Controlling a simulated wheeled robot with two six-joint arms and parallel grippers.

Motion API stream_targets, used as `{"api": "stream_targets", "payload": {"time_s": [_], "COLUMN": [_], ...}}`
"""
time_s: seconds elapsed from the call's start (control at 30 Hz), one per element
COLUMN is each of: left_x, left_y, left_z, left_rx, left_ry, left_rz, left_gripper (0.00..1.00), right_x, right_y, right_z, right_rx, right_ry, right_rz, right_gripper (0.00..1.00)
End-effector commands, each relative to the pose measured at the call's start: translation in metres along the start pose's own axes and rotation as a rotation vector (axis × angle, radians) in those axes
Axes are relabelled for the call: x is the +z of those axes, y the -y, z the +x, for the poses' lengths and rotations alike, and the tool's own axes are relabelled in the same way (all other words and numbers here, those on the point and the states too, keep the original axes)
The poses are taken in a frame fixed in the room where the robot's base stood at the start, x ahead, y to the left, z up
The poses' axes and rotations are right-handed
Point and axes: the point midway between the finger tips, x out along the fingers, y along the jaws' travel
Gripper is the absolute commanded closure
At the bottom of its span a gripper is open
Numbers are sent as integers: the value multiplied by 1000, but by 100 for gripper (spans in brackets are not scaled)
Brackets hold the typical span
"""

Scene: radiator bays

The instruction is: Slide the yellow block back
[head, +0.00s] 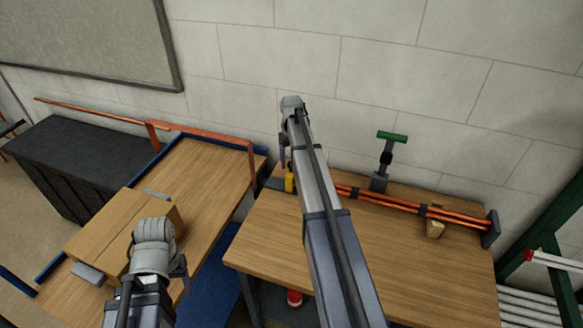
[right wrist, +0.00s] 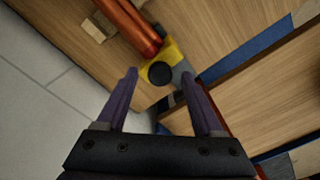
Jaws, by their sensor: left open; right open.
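The yellow block (head: 289,182) stands at the left end of the copper pipes (head: 400,203) on the right-hand wooden bench, partly hidden by my right arm. In the right wrist view the yellow block (right wrist: 174,53) has a round black knob (right wrist: 160,73) and sits at the pipe ends beside a grey piece. My right gripper (right wrist: 160,75) is open, with its fingertips on either side of the knob in the picture; I cannot tell whether they touch it. My left gripper (head: 180,272) is open, low over the left-hand bench, partly hidden by its wrist.
A green-handled tool (head: 390,150) stands behind the pipes. A wooden block (head: 435,228) lies under them at the right. A cardboard-coloured box (head: 110,225) is on the left bench. The front of the right bench is clear. A gap separates the benches.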

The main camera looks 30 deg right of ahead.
Motion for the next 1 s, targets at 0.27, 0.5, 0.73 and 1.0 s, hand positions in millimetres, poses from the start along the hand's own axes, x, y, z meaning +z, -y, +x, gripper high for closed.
{"api": "stream_targets", "payload": {"time_s": [0.27, 0.5, 0.73, 1.0], "left_x": [0, 0, 0, 0], "left_y": [0, 0, 0, 0], "left_z": [5, 5, 5, 5], "left_rx": [0, 0, 0, 0], "left_ry": [0, 0, 0, 0], "left_rz": [0, 0, 0, 0], "left_gripper": [38, 38, 38, 38], "right_x": [0, 0, 0, 0], "right_y": [0, 0, 0, 0], "right_z": [5, 5, 5, 5], "right_rx": [0, 0, 0, 0], "right_ry": [0, 0, 0, 0], "right_rz": [0, 0, 0, 0], "right_gripper": [31, 50, 76, 100]}}
